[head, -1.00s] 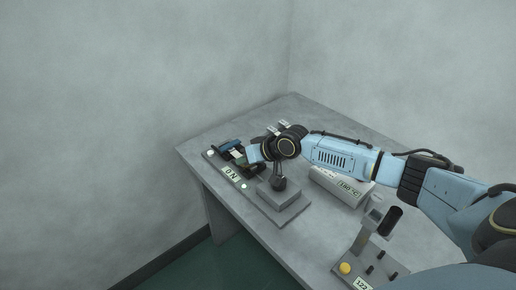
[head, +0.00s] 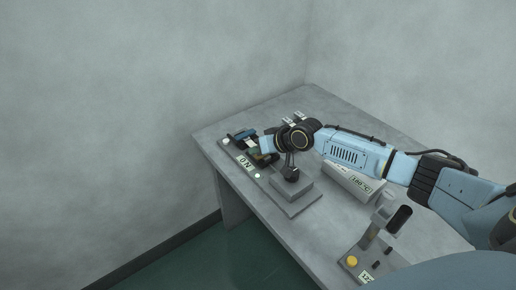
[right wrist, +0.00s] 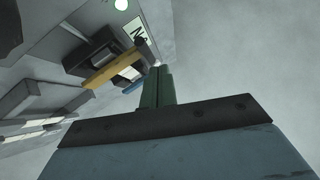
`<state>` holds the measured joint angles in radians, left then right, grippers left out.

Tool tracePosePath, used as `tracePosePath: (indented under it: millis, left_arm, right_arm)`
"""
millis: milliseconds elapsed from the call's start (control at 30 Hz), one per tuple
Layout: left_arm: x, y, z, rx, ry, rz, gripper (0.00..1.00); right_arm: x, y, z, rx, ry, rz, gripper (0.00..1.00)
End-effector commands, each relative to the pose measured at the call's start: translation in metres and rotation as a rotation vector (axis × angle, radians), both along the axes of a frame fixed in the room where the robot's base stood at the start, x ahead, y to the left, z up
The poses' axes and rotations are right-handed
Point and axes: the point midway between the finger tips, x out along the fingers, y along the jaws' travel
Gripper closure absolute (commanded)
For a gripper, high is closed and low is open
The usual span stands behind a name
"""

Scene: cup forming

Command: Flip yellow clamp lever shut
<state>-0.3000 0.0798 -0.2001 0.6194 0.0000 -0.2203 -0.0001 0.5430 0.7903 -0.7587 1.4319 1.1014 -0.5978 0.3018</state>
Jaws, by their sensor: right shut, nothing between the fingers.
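The yellow clamp lever (right wrist: 112,68) shows in the right wrist view as a flat yellow bar. It lies across a dark clamp body on the grey bench fixture. My right gripper (right wrist: 158,72) is shut and empty, its green fingers together with their tips close to the lever's right end. I cannot tell whether they touch it. In the head view my right gripper (head: 257,155) is low over the fixture at the bench's left end, and it and the wrist hide much of the clamp. My left gripper is not in view.
A blue part (head: 243,135) and an ON label (head: 245,162) are beside the clamp. A grey block with a post (head: 292,188) stands just right. A box marked 180 °C (head: 350,181) and a unit with a yellow button (head: 352,261) stand farther right.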

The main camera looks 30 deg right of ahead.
Motion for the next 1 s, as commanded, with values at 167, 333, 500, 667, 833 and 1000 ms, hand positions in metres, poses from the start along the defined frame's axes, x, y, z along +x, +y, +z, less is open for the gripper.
tracePosePath:
  millis: [167, 333, 500, 667, 833, 1000]
  left_arm:
    - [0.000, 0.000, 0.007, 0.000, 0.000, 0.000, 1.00]
    - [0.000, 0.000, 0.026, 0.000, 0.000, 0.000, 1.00]
    - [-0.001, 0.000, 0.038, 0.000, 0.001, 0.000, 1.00]
    - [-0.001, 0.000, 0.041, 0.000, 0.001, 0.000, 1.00]
    - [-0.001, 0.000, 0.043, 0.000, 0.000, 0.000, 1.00]
    - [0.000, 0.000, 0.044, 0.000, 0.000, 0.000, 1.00]
  right_arm:
    - [0.000, -0.001, 0.007, 0.001, 0.000, -0.001, 1.00]
    - [0.000, -0.005, 0.029, 0.001, 0.001, -0.002, 1.00]
    - [-0.011, -0.014, 0.050, -0.003, 0.001, -0.001, 1.00]
    - [-0.033, -0.022, 0.072, -0.004, 0.000, 0.000, 1.00]
    - [-0.053, -0.028, 0.092, -0.003, 0.000, 0.000, 1.00]
    - [-0.064, -0.033, 0.104, -0.002, 0.000, -0.001, 1.00]
